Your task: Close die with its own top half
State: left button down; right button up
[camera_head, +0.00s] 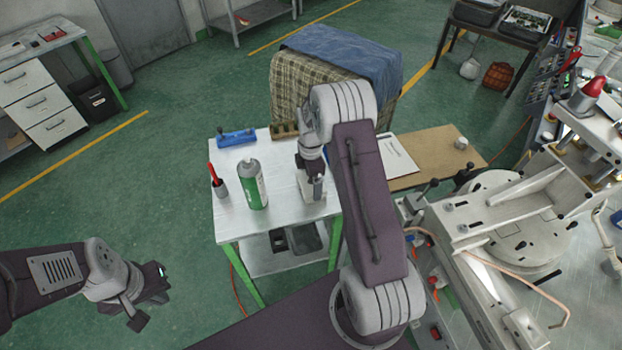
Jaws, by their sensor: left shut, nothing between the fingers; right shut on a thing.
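My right arm reaches over the small white table (285,218), and its gripper (314,185) is low above the table's right part. It is shut on a small grey metal piece (317,190), which is mostly hidden by the gripper and arm. I cannot tell whether this piece is a die half, or whether it touches anything beneath it. No other die half can be made out clearly. My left gripper (152,297) is shut and empty, over the floor at the lower left, well away from the table.
On the white table stand a green-and-white spray can (252,186), a cup with a red-handled tool (219,186), a blue holder (237,138) and a brown block (285,130). A clipboard (398,156) lies behind my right arm. The injection machine (500,222) fills the right side.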

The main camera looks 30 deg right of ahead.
aim_at(311, 181)
jog(key=shift+f, duration=0.15)
jog(key=o, duration=1.4)
notch_tip(311, 181, up, 9)
jog(key=shift+r+b, duration=0.1)
jog(key=shift+b, duration=0.5)
